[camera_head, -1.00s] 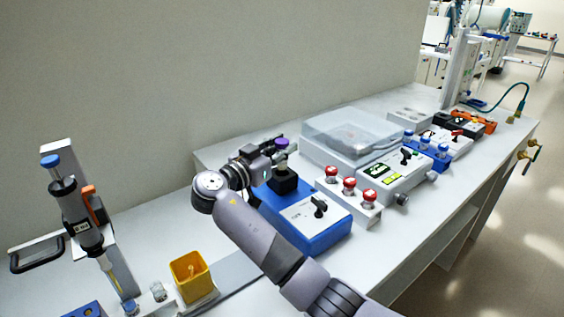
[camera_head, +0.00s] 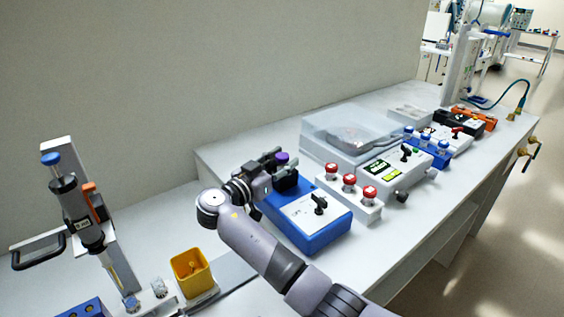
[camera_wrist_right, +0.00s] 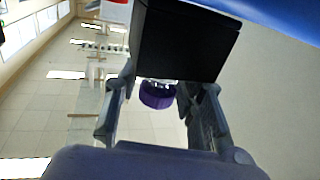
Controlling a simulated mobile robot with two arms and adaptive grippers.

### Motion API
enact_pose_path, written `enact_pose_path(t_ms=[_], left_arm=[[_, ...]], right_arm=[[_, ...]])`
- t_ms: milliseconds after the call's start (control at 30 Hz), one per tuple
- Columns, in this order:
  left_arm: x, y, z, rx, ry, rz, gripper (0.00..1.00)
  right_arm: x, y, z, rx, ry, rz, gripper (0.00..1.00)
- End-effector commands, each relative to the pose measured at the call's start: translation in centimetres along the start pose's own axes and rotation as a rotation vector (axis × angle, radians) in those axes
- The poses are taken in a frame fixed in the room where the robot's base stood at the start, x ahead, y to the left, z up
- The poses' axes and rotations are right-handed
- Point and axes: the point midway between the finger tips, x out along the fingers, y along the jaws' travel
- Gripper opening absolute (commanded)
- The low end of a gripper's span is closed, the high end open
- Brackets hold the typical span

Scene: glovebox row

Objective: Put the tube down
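The tube shows by its purple cap (camera_head: 283,157), just above the black block (camera_head: 288,177) on the blue mixer (camera_head: 315,225). The tube's body is hidden. My right gripper (camera_head: 272,162) is at the cap, coming from the left. In the right wrist view the purple cap (camera_wrist_right: 157,95) lies between the two fingers (camera_wrist_right: 158,100), next to the black block (camera_wrist_right: 187,40). The fingers stand apart, with a gap visible on the left of the cap. My left gripper is not in view.
A white box with red-capped items (camera_head: 349,188) stands right of the mixer. A lidded clear box (camera_head: 345,135) is behind it. A yellow container (camera_head: 190,270) and a pipette on a stand (camera_head: 85,215) are at the left. The wall runs behind the bench.

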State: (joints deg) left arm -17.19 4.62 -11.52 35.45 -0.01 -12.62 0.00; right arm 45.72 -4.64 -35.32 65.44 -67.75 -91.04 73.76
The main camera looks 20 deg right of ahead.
Motion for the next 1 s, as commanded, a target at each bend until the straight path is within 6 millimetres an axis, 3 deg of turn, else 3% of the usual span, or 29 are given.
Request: enact_pose_path(t_ms=[100,467,800,1000], left_arm=[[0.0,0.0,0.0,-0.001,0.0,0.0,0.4],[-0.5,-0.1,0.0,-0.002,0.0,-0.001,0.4],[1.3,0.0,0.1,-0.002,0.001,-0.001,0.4],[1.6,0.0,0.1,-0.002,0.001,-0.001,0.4]], right_arm=[[0.0,0.0,0.0,0.0,0.0,0.0,0.47],[0.0,0.0,-0.4,0.0,0.0,0.0,0.47],[-5.4,0.0,0.0,0.002,-0.002,-0.002,0.47],[-7.3,0.0,-0.1,0.0,0.0,0.0,0.47]])
